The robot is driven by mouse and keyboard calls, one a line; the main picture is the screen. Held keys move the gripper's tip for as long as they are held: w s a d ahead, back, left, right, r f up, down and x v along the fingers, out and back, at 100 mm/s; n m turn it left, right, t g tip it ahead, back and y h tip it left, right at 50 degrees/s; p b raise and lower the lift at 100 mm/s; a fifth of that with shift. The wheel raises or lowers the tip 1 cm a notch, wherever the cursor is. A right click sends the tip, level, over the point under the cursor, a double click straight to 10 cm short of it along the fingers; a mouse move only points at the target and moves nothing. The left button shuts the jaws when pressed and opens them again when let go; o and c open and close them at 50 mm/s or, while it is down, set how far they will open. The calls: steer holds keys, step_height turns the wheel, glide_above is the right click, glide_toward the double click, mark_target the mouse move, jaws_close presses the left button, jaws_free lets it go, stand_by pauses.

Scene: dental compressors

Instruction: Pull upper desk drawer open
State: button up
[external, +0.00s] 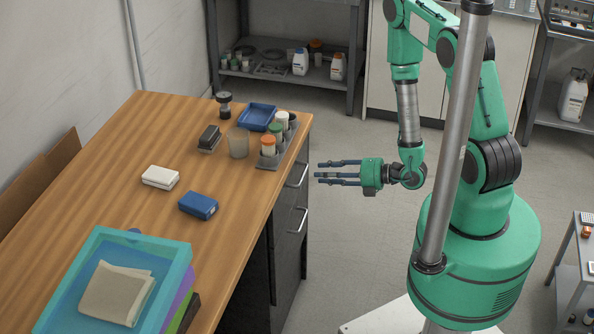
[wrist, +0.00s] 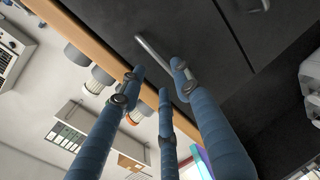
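The wooden desk (external: 120,190) has a dark drawer cabinet at its right end. The upper drawer's metal bar handle (external: 298,176) sits just below the desktop edge, and the drawer looks shut. The same handle (wrist: 160,58) shows in the wrist view on the dark upper drawer front (wrist: 115,28). My gripper (external: 318,174) has three blue fingers, spread apart and empty. It points left at the handle from a short distance. In the wrist view my gripper's fingertips (wrist: 157,80) lie around the handle's near end in the picture; contact cannot be told.
A lower drawer handle (external: 298,220) sits below the upper one. A grey rack with jars (external: 270,155) stands near the desktop edge above the drawer. A blue tray (external: 257,117) lies behind it. The floor between desk and my base is clear.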

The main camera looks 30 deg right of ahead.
mark_target(304, 174)
steer(key=shift+b+x, duration=0.75)
steer(key=shift+x, duration=3.05)
jaws_close()
